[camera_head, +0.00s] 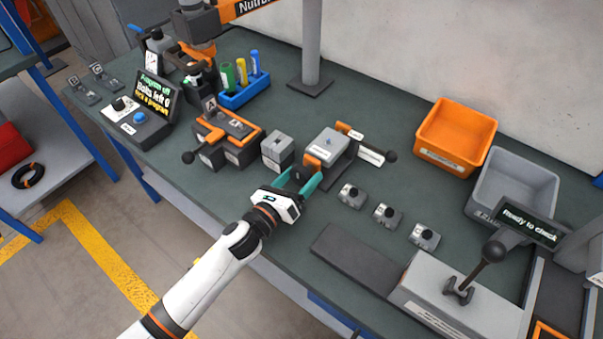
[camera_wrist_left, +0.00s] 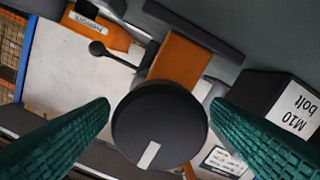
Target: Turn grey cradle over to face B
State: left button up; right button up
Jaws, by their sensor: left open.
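The grey cradle (camera_head: 326,143) is a grey block between two orange supports on a dark base, at the middle of the bench in the head view. My left gripper (camera_head: 305,173) is open at the cradle's near side, beside the near orange support (camera_head: 313,161). In the left wrist view, a round black knob (camera_wrist_left: 160,125) with a white mark shows between its teal fingers. I cannot tell whether they touch it. The orange support (camera_wrist_left: 180,62) and pale cradle face (camera_wrist_left: 75,62) show behind. My right gripper is not in view.
A grey bolt box (camera_head: 277,150) stands close left of the gripper; it also shows in the left wrist view (camera_wrist_left: 285,105). An orange-topped fixture (camera_head: 228,135) is farther left. Three small knobbed blocks (camera_head: 387,215) lie to the right. Orange (camera_head: 440,160) and grey (camera_head: 490,208) bins stand behind.

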pick_arm(q)
jog(key=shift+w+d, duration=0.3)
jog(key=shift+w, duration=0.1)
jog(key=c, duration=1)
